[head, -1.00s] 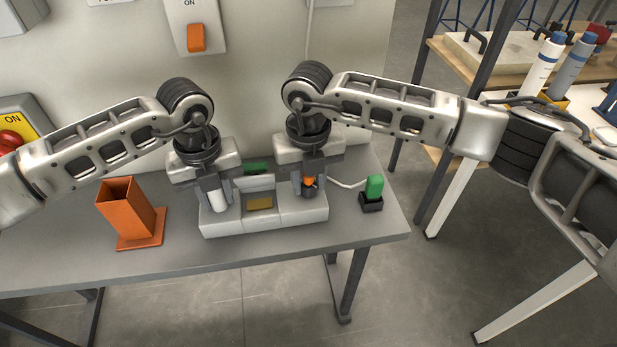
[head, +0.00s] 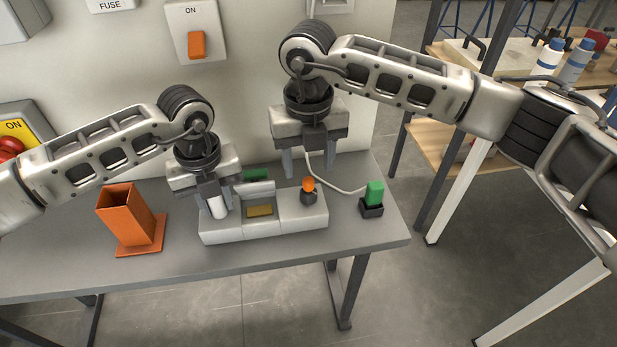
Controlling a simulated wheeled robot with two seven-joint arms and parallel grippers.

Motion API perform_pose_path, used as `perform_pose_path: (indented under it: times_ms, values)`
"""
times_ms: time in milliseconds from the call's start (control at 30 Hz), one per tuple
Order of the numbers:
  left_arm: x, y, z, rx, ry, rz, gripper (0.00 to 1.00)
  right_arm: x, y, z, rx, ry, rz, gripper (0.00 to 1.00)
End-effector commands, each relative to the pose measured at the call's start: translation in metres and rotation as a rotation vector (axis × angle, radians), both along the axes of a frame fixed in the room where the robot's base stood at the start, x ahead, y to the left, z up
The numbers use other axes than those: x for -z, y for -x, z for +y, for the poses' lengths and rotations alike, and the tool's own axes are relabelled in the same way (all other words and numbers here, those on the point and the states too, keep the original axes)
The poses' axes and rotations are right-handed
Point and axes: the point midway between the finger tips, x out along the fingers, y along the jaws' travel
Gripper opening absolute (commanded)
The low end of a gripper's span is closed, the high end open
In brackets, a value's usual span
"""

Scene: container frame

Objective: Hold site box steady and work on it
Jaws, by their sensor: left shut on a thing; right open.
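The site box (head: 288,226) is a light grey, low housing on the grey table. It has a recessed middle with a brown-gold panel (head: 260,210). My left gripper (head: 216,208) is shut on a white cylinder (head: 218,207) at the box's left end. An orange-topped dark knob (head: 308,190) stands on the box's right part. My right gripper (head: 302,168) is open and empty, above and behind the knob and apart from it. A green piece (head: 256,174) shows behind the box, partly hidden.
An orange square holder (head: 128,215) stands on the table (head: 180,247) at left. A green block in a black base (head: 373,198) stands at right, with a white cable (head: 340,189) near it. A wall panel with an orange switch (head: 196,45) is behind.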

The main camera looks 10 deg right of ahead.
Motion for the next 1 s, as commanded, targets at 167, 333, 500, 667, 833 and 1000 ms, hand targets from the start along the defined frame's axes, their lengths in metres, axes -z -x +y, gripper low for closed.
perform_pose_path:
  times_ms: [167,333,500,667,833,1000]
  values:
    - [-0.001,0.0,-0.001,0.001,0.002,-0.001,0.0,-0.035,-0.001,0.0,0.001,0.0,-0.003,0.53]
    - [-0.001,0.0,-0.001,0.001,0.002,-0.001,0.0,-0.051,0.0,0.0,0.001,0.001,-0.001,0.53]
    - [-0.001,0.0,-0.001,0.001,0.003,-0.002,0.0,-0.055,0.0,0.0,0.001,0.001,0.001,0.53]
    - [-0.001,0.0,-0.001,0.001,0.003,-0.002,0.0,-0.055,0.0,0.0,0.001,0.0,0.001,0.53]
    - [-0.001,0.0,-0.001,0.001,0.003,-0.002,0.44,-0.055,0.0,0.0,0.001,0.0,0.0,0.53]
    - [-0.001,0.0,-0.001,0.001,0.002,-0.001,0.53,-0.055,0.0,0.0,0.001,0.0,0.0,0.53]
